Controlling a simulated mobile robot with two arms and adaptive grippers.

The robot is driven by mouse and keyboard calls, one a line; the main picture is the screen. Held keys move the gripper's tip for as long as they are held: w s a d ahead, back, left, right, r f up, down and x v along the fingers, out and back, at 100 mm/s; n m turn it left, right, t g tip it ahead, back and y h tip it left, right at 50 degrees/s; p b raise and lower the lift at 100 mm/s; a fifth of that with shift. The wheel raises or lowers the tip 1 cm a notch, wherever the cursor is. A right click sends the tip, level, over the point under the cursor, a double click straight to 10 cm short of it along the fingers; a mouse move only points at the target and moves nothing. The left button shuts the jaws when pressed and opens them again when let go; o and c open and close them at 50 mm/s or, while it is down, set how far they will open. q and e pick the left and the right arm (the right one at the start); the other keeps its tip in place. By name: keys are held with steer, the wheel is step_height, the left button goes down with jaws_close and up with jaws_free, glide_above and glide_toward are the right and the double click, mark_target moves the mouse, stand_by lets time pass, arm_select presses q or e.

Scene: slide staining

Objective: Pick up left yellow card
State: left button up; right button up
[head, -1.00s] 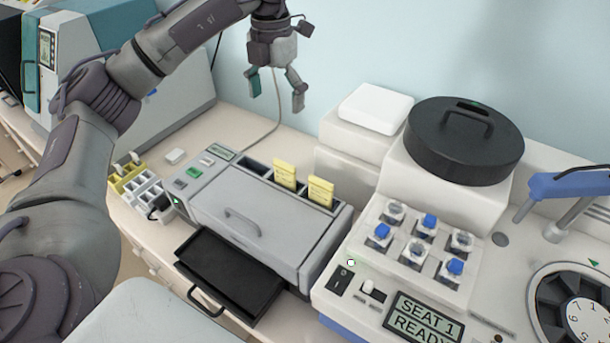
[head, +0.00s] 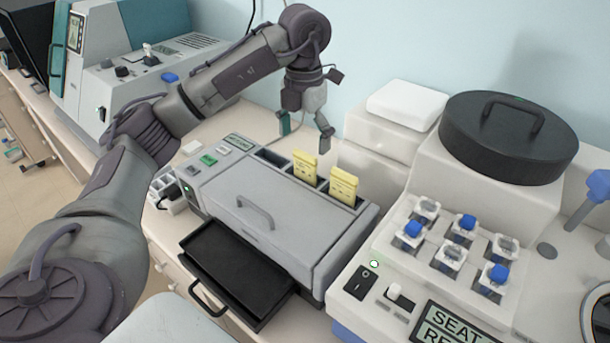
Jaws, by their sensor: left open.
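Two yellow cards stand upright in slots along the back of the grey staining machine (head: 235,212). The left yellow card (head: 304,168) and the right yellow card (head: 343,186) both stick up above the slots. My left gripper (head: 304,130) points down with its fingers apart and empty. In the picture it sits just above the left yellow card, near the back wall; the exact gap in depth is hard to tell. My right gripper is not in view.
A black tray (head: 225,265) sticks out of the machine's front. A white device with blue-capped vials (head: 467,222) and a black lidded drum (head: 508,135) stands at the right. A teal and grey instrument (head: 140,60) stands at the back left.

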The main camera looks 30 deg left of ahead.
mark_target(305, 167)
arm_select(q)
step_height(305, 167, down, 3)
steer(key=shift+r, duration=0.1)
steer(key=shift+f+p, duration=0.3)
steer(key=shift+p, duration=0.1)
step_height(305, 167, down, 4)
steer(key=shift+r+p, duration=0.2)
steer(key=shift+p, duration=0.7)
steer(key=shift+f, duration=0.55)
steer(key=c, duration=1.2)
